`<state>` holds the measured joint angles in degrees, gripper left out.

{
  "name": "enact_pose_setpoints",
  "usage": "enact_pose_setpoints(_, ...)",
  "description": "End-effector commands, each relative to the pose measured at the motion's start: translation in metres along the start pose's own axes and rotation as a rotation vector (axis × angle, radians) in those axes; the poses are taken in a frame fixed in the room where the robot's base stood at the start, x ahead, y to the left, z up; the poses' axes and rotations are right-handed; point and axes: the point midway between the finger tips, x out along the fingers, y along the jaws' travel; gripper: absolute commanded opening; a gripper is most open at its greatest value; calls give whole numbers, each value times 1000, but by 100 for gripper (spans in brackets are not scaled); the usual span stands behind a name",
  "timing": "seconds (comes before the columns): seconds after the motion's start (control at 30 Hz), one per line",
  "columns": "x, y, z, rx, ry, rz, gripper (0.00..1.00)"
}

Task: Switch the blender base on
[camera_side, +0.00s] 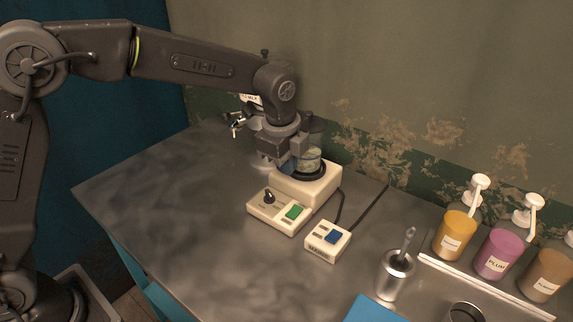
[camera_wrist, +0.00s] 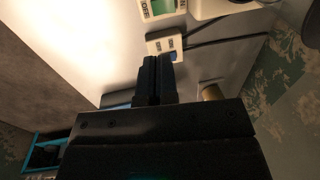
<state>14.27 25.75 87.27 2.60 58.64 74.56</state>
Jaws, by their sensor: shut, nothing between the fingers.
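The cream blender base (camera_side: 318,190) stands near the wall, with a clear jar (camera_side: 308,160) of pale contents on it, partly hidden by my gripper. Its front panel (camera_side: 263,213) has a dark knob (camera_side: 269,197) and a green switch (camera_side: 294,211). The green switch also shows at the top of the wrist view (camera_wrist: 161,6). My gripper (camera_side: 287,168) is beside the jar in the side view, above the base area; contact cannot be told. In the wrist view its black fingers (camera_wrist: 155,62) are together with nothing between them.
A small cream box (camera_side: 322,252) with a blue switch (camera_side: 333,237) sits right of the panel, with dark cables behind. A metal cup (camera_side: 394,276) with a utensil and several pump bottles (camera_side: 455,235) stand to the right. The left tabletop (camera_side: 165,210) is clear.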

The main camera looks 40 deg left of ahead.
Motion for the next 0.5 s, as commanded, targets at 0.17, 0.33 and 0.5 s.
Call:
enact_pose_setpoints(0.17, 0, -10, 0, -2, 1, -4, 0)
enact_pose_setpoints(0.33, -2, -16, 1, -1, 2, -6, 0)
enact_pose_setpoints(0.5, -1, -16, 0, -1, 2, -6, 0)
